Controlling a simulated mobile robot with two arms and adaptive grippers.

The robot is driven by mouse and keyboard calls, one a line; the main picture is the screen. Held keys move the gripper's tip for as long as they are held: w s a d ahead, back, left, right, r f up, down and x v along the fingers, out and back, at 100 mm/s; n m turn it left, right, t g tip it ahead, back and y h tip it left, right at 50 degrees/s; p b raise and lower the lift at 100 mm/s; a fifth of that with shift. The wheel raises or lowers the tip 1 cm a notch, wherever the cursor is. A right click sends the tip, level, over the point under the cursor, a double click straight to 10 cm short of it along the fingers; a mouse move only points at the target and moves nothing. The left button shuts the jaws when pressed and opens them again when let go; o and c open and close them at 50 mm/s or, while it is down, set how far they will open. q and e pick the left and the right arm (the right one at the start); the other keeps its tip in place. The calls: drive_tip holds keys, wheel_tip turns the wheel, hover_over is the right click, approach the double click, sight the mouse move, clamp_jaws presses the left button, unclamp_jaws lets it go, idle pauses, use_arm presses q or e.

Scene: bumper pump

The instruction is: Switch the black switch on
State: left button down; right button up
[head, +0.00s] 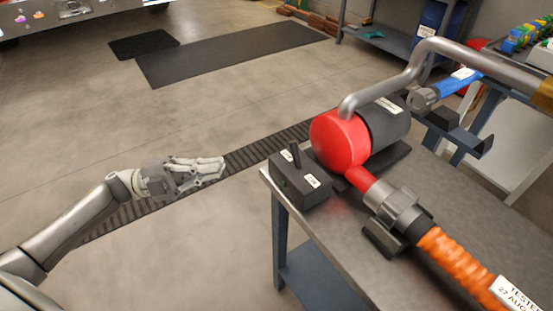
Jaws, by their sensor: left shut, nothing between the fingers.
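The black switch (295,155) is a small lever standing up from a dark grey box (300,186) with white labels. The box sits at the near left corner of the grey table, beside a red pump (340,141). My left gripper (222,168) is shut and empty. It is left of the box, off the table's edge, and apart from the switch. My right gripper is not in view.
The grey table (440,208) carries the pump, a bent metal pipe (411,70) above it and an orange hose (453,259). The floor left of the table is open, with dark mats (235,50) at the back.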

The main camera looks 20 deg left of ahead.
sight(277, 167)
use_arm(q)
drive_tip(key=x, duration=1.3)
drive_tip(key=shift+w+r, duration=0.1)
drive_tip(key=shift+w+d, duration=0.2)
drive_tip(key=shift+d, duration=0.25)
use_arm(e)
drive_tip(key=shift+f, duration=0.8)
use_arm(q)
drive_tip(key=shift+r+p, duration=0.1)
drive_tip(key=shift+p, duration=0.2)
drive_tip(key=shift+s, duration=0.1)
drive_tip(key=shift+r+m, duration=0.1)
drive_tip(key=shift+m, duration=0.3)
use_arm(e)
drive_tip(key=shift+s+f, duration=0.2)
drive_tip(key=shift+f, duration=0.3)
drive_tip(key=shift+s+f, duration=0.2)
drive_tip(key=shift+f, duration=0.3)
